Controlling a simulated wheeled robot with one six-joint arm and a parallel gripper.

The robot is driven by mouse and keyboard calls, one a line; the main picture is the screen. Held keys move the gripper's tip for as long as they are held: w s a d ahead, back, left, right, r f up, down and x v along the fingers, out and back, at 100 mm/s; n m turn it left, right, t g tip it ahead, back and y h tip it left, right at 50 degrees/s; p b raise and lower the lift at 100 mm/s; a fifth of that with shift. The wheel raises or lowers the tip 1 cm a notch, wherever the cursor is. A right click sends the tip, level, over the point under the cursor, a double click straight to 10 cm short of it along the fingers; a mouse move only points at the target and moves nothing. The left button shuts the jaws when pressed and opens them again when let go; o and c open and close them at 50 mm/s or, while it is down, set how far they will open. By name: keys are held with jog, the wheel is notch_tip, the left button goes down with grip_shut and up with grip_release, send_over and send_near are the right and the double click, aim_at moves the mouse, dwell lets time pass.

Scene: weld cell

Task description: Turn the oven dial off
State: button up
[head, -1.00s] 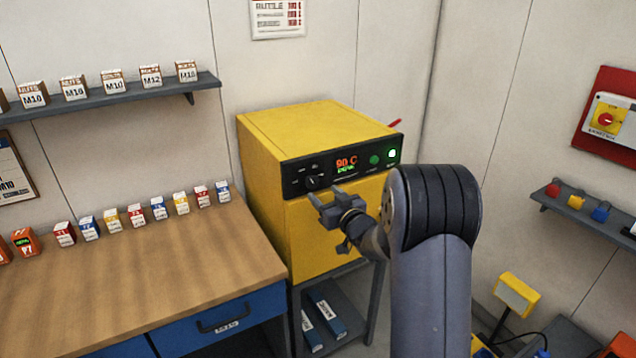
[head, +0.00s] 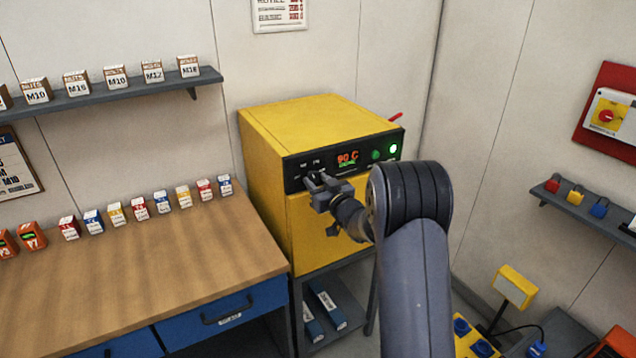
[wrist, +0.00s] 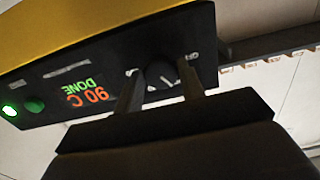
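The yellow oven (head: 315,118) stands on a dark stand, its black control panel facing me. Its display (head: 347,157) reads 90 C in orange with DONE in green below. The round black dial (wrist: 163,76) shows in the wrist view, where the panel is upside down; a white mark is on it. My gripper (head: 316,180) is at the panel's left part and hides the dial in the head view. In the wrist view its two fingers (wrist: 160,88) are apart, one on each side of the dial. I cannot tell whether they touch it.
A green button (head: 376,155) and a lit green lamp (head: 393,149) are on the panel's right. A wooden workbench (head: 150,270) with small boxes stands left of the oven. A wall shelf (head: 130,92) holds nut boxes. A red switch panel (head: 608,112) is at the right.

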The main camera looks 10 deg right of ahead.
jog(key=c, duration=0.5)
jog(key=shift+f+b, duration=0.15)
jog(key=shift+b, duration=0.45)
jog(key=shift+f+n+b, duration=0.15)
jog(key=shift+n+b, duration=0.55)
jog(key=shift+b, duration=0.35)
jog(key=n+b, duration=0.2)
jog(key=b, duration=0.2)
jog(key=shift+f, duration=0.1)
jog(key=n+b, duration=0.4)
jog(key=b, duration=0.1)
jog(key=shift+n, duration=0.4)
jog(key=shift+r+n+b, duration=0.2)
jog(key=shift+n+b, duration=0.65)
jog(key=shift+n, duration=0.05)
jog(key=shift+r+n+b, duration=0.2)
jog(key=shift+n+b, duration=0.6)
jog(key=shift+n, duration=0.1)
